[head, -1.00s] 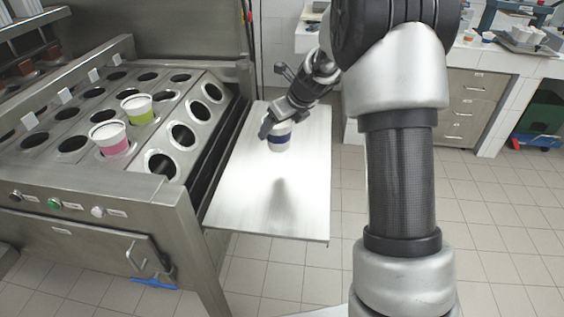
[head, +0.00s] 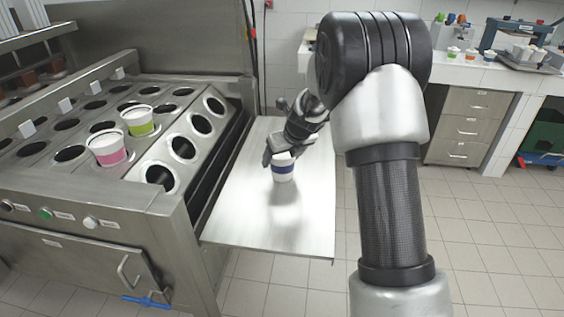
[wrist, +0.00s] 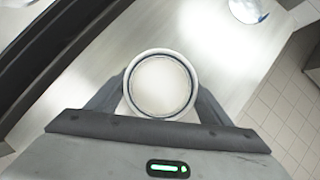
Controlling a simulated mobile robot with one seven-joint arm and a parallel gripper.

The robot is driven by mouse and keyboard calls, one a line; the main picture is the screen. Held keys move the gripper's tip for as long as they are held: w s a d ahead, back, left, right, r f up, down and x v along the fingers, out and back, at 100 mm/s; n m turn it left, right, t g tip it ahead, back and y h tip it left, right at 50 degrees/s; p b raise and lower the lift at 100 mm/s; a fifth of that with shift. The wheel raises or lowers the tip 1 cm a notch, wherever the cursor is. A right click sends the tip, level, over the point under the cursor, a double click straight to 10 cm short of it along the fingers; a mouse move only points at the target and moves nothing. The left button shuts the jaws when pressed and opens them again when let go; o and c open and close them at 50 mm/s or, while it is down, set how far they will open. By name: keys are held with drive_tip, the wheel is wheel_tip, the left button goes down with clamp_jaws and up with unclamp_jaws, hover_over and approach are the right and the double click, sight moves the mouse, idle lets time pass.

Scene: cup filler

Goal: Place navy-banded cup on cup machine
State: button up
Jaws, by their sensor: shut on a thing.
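The navy-banded cup (head: 284,171) is white with a dark blue band and stands upright over the steel side shelf. My gripper (head: 281,158) is shut on it near its rim. In the wrist view the cup (wrist: 161,86) is seen from above, its pale round top between my two fingers (wrist: 161,105). I cannot tell whether its base touches the shelf. The cup machine (head: 130,190) is at left, a steel unit with rows of round holes. A pink-banded cup (head: 108,155) and a green-banded cup (head: 140,127) sit in its holes.
The side shelf (head: 255,225) is otherwise bare in the head view. The machine's front row has several empty holes, such as the nearest one (head: 160,175). A counter with drawers (head: 470,130) stands at the back right. Tiled floor (head: 490,250) is clear.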

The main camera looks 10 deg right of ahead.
drive_tip(key=o, duration=1.3)
drive_tip(key=shift+f, duration=0.2)
